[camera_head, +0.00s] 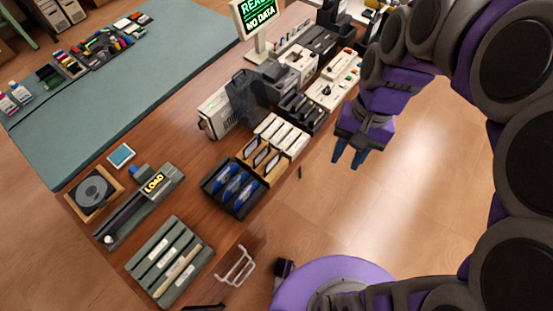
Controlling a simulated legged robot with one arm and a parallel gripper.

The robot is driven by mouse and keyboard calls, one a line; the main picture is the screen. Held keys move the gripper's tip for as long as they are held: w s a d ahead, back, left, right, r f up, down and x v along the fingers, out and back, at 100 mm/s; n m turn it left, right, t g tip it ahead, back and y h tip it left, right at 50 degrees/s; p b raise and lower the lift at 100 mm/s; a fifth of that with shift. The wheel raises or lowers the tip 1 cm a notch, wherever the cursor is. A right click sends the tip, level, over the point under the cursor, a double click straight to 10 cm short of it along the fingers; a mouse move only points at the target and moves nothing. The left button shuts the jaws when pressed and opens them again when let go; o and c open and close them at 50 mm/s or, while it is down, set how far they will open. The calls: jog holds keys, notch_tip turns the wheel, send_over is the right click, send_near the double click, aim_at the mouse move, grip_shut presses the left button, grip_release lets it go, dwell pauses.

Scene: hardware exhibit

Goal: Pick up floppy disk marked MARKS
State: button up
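My gripper (347,161) points down over the floor, to the right of the wooden table. Its two blue fingers stand apart with nothing visible between them. Disk-like flat items stand in a black rack (208,194) with blue pieces and in a wooden rack (249,161). A small flat blue square with a light border (121,156) lies on the table near the green mat. I cannot read the word MARKS on any item, so I cannot tell which one is that floppy disk.
A device marked "LOAD" (154,183) and a grey-green slotted tray (148,278) stand at the table's near end. A disc on a wooden base (94,191) sits at left. The floor (440,190) below my arm is clear.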

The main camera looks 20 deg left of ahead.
jog(key=w+a+f+m, duration=0.2)
jog(key=w+a+f, duration=0.4)
jog(key=w+a, duration=0.55)
jog(key=m+g, duration=0.1)
jog(key=m, duration=0.1)
send_near(273, 158)
jog(key=shift+y, duration=0.3)
jog(key=b+x, duration=0.1)
jog(key=x, duration=0.4)
jog(key=b+x, duration=0.2)
jog(key=x, duration=0.3)
jog(key=shift+d+f, duration=0.2)
jog(key=shift+f, duration=0.15)
jog(key=shift+w, duration=0.1)
jog(key=shift+c, duration=0.2)
jog(key=shift+a, duration=0.1)
grip_shut()
